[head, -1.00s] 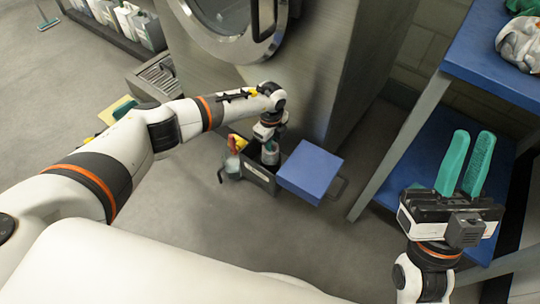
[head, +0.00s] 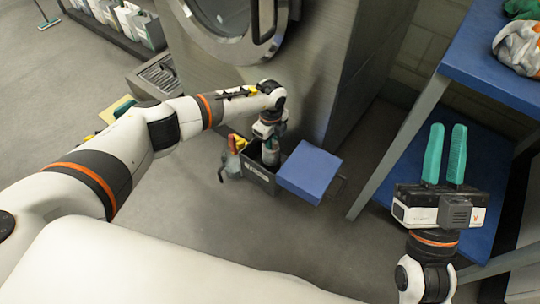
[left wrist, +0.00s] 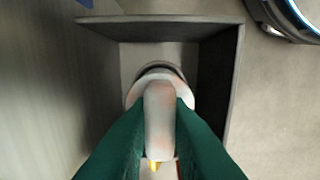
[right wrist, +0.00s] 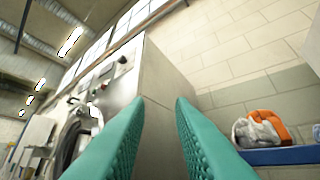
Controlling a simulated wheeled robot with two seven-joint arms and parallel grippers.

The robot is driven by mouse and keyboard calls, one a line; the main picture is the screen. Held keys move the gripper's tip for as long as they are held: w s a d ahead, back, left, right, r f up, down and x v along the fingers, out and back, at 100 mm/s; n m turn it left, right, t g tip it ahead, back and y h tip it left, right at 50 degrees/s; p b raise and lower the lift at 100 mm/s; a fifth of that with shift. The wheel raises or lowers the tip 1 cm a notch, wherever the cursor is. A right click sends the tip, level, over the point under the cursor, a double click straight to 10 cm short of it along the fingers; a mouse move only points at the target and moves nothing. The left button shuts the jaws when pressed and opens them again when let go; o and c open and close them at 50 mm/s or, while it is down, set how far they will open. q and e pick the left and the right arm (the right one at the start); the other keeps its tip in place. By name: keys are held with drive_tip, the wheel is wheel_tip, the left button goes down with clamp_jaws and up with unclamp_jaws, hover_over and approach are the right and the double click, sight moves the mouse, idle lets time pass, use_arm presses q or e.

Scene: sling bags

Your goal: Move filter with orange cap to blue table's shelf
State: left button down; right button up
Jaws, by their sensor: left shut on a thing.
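My left gripper (head: 268,152) reaches down into a dark grey bin (head: 262,178) on the floor. In the left wrist view its green fingers (left wrist: 158,118) are closed around a whitish rounded object (left wrist: 159,105) inside the bin (left wrist: 232,80). A small yellow bit shows at its near end; no orange cap can be made out. My right gripper (head: 444,155) is empty, its green fingers parallel with a gap, also in the right wrist view (right wrist: 158,105). The blue table (head: 480,65) is at right, with a blue lower shelf (head: 405,165) behind my right gripper.
A grey machine (head: 325,60) stands close behind. An orange-and-white bundle (head: 520,48) lies on the tabletop. The floor in front is clear.

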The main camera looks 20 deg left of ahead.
use_arm(q)
drive_tip(key=shift+r+p, duration=0.5)
drive_tip(key=shift+r, duration=0.05)
drive_tip(key=shift+r+p, duration=1.45)
use_arm(e)
drive_tip(key=w+d+f+g+h, duration=0.1)
drive_tip(key=w+f+g+h, duration=0.2)
drive_tip(key=f+g, duration=0.7)
drive_tip(key=shift+w+f, duration=0.2)
drive_tip(key=shift+f, duration=1.45)
drive_tip(key=shift+d, duration=0.1)
drive_tip(key=shift+f+g, duration=0.1)
drive_tip(key=shift+g, duration=0.2)
